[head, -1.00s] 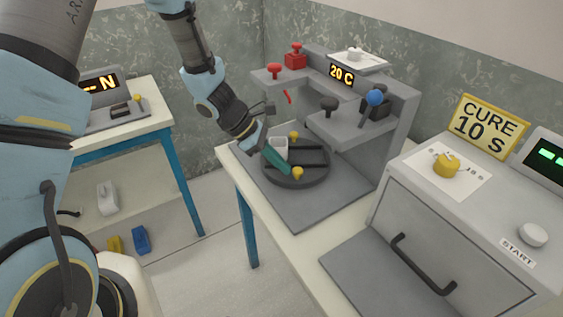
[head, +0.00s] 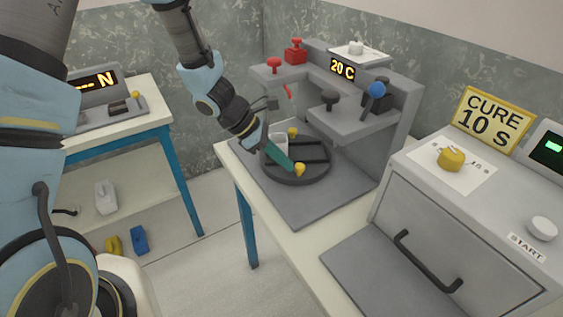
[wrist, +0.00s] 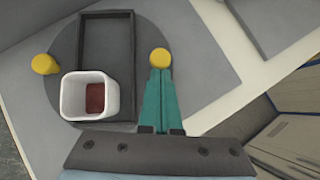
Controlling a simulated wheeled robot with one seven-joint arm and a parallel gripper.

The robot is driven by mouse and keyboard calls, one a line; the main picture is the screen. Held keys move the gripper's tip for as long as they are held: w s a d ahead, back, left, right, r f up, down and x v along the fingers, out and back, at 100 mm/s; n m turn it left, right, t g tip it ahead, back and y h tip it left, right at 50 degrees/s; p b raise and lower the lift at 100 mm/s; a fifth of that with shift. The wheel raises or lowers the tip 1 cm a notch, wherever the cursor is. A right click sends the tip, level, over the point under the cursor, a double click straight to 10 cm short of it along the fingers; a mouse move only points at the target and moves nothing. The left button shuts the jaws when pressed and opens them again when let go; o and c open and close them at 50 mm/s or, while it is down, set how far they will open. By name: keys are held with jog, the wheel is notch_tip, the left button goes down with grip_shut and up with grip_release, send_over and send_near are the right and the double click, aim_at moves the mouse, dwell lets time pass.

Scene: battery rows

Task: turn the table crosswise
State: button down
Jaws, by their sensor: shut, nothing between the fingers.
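The round dark turntable (head: 312,178) stands on a grey base plate under the press arm. It carries a dark rectangular frame (wrist: 108,18), two yellow knobs and a white square cup (wrist: 88,115) with a dark red inside. One knob (wrist: 160,58) is at the tips of my gripper (wrist: 160,70); the other knob (wrist: 45,64) is across the disc, beyond the frame. My gripper has teal fingers, shut together with nothing between them. It reaches down over the disc beside the cup. The tips look to be touching the near knob or just short of it.
The grey press (head: 408,105) has red knobs, a blue ball lever (head: 376,90) and a 20 C display (head: 342,69). Right of it stands an oven (head: 420,235) with a CURE 10 S sign (head: 490,118). Another table (head: 155,95) is left, with floor between.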

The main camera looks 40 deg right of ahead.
aim_at(299, 167)
jog(key=shift+s+f+b, duration=0.1)
jog(key=shift+f+b, duration=0.05)
jog(key=shift+b, duration=0.15)
jog(key=b, duration=0.1)
jog(key=n+b, duration=0.1)
jog(key=b, duration=0.1)
jog(key=shift+s+d+f+t+h, duration=0.15)
jog(key=shift+s+d+t+h, duration=0.15)
jog(key=shift+s+d+t, duration=0.1)
jog(key=n+b, duration=0.1)
jog(key=s+n+t+b, duration=0.1)
jog(key=b, duration=0.1)
jog(key=shift+d, duration=0.4)
jog(key=shift+s+d+r+h+b, duration=0.2)
jog(key=shift+d+h+b, duration=0.1)
jog(key=shift+b, duration=0.15)
jog(key=shift+s+d+r, duration=0.1)
jog(key=shift+d, duration=0.1)
